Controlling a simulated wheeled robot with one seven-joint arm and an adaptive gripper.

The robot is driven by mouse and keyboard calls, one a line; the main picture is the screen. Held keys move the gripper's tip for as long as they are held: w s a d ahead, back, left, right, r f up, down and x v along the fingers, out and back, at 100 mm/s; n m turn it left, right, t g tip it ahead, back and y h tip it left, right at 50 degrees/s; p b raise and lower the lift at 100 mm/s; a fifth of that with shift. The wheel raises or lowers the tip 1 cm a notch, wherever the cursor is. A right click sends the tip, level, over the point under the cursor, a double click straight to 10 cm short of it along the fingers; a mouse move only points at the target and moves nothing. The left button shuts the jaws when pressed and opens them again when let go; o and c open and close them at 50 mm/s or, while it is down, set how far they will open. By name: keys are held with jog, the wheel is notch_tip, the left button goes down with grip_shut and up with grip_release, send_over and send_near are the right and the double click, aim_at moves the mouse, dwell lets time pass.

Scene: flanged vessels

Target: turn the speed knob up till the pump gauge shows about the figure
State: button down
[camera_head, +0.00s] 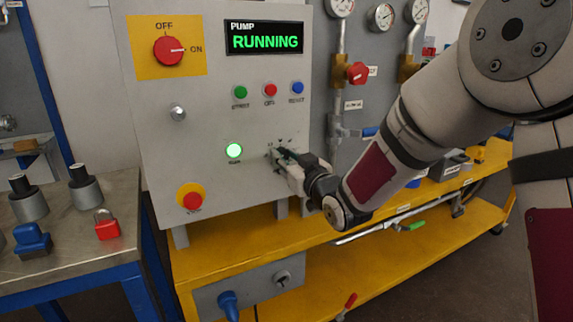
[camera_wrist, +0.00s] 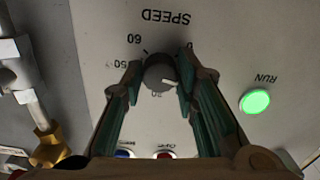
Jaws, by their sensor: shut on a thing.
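The dark round speed knob (camera_wrist: 158,70) shows in the wrist view on the grey panel, under the upside-down word SPEED. My gripper (camera_wrist: 160,76) is shut on it, one finger on each side. A white pointer mark shows on the knob's lower right in that view. The figures 60 and 50 are readable beside it; others are hidden or blurred. In the head view my gripper (camera_head: 281,156) reaches the panel's lower right and hides the knob. Several round gauges, one of them here (camera_head: 381,16), are at the top; their readings are too small to tell.
The pump display (camera_head: 265,38) reads RUNNING and the green RUN lamp (camera_head: 234,151) is lit. The red OFF/ON switch (camera_head: 168,50) points to ON. A red and yellow stop button (camera_head: 190,197) is below. Pipes with a red valve handle (camera_head: 358,73) stand right of the panel.

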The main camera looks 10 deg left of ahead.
jog(key=c, duration=1.2)
grip_release()
jog(key=shift+c, duration=0.2)
jog(key=shift+s, duration=0.1)
jog(key=v, duration=1.2)
